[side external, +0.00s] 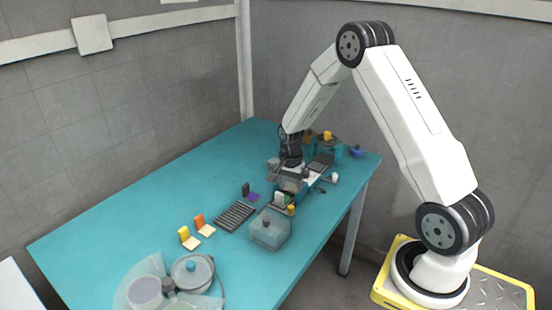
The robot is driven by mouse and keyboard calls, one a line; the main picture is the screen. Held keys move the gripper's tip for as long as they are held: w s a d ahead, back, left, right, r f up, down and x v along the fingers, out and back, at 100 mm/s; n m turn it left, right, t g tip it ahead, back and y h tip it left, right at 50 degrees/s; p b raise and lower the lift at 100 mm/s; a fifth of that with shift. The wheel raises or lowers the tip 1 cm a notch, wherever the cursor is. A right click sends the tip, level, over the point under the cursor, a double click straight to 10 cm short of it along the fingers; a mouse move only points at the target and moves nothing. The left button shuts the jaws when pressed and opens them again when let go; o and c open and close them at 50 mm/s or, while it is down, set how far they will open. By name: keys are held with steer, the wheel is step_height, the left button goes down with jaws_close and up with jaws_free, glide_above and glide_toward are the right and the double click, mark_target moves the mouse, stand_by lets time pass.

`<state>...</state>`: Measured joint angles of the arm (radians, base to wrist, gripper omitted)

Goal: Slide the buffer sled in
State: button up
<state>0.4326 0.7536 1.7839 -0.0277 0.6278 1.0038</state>
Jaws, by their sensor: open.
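My gripper (290,172) points down over the work area at the table's far right part. It is open, but its fingertips are small and partly lost among the parts below. A grey and white assembly (312,174) with a dark flat piece lies right under and beside it. I cannot tell for sure which part is the buffer sled, or whether the gripper touches anything. Small white, green and yellow pieces (291,210) stand just in front of the gripper.
A clear lidded box (268,232) and a dark slatted rack (235,217) stand nearer the camera. Yellow (188,238) and orange (203,225) blocks, a lidded pot (192,272) and a clear dish (145,291) lie at the front. The table's (150,205) left side is clear.

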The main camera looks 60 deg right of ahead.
mark_target(291, 207)
stand_by(0.4)
steer(key=n, duration=0.4)
steer(key=shift+s+f, duration=0.1)
steer(key=shift+f, duration=0.2)
steer(key=shift+f+n, duration=0.2)
steer(key=shift+n, duration=1.4)
steer(key=shift+f, duration=0.1)
steer(key=shift+f, duration=3.8)
jaws_close()
